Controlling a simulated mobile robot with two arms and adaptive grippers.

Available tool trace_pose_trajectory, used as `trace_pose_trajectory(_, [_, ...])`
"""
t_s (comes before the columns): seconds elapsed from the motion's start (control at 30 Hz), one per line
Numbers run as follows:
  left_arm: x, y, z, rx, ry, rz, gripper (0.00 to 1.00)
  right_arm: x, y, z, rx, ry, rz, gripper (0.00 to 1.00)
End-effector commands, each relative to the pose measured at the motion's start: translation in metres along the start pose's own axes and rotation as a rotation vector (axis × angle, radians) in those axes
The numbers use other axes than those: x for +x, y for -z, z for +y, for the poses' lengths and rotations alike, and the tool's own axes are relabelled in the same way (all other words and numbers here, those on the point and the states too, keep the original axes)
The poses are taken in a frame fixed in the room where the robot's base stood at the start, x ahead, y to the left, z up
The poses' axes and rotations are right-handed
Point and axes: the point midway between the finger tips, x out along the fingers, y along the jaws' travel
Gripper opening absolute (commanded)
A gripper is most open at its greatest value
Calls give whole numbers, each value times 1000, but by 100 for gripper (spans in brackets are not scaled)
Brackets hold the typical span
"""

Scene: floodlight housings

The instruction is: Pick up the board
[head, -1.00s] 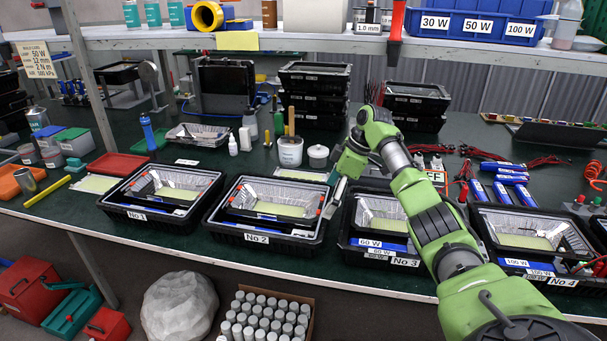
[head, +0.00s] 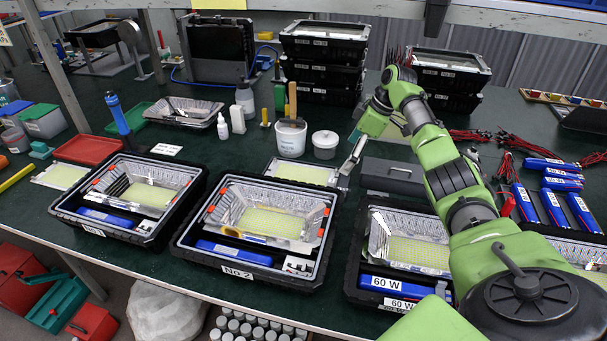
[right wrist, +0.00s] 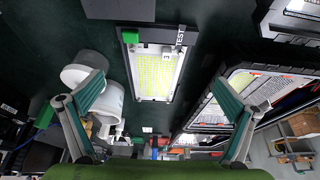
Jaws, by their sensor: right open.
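A flat board (head: 303,173) with a yellow-green LED field lies on the bench behind the No 2 housing (head: 262,265). In the right wrist view the board (right wrist: 158,75) sits in a dark frame with a "TEST" tag and a green block at one end. My right gripper (head: 353,152) is open and empty, above and just right of the board in the head view. In the right wrist view its two fingers stand wide apart, with the board beyond and between them, not touched. My left gripper is out of view.
A white tub (head: 291,138) and a small lidded jar (head: 325,144) stand just behind the board. A grey box (head: 394,178) lies to its right. Another board (head: 60,176) lies at the left. Stacked black housings (head: 322,62) stand at the back.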

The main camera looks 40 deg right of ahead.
Motion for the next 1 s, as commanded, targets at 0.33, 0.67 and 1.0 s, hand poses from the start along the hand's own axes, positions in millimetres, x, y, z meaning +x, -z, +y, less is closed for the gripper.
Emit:
trace_pose_trajectory(0.33, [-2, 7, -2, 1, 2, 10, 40, 44, 1, 0, 0, 1, 1, 100])
trace_pose_trajectory(0.67, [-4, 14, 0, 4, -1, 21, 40, 75, 5, 4, 1, 2, -1, 100])
trace_pose_trajectory(1.0, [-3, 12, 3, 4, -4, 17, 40, 96, 4, 5, 0, -1, -1, 100])
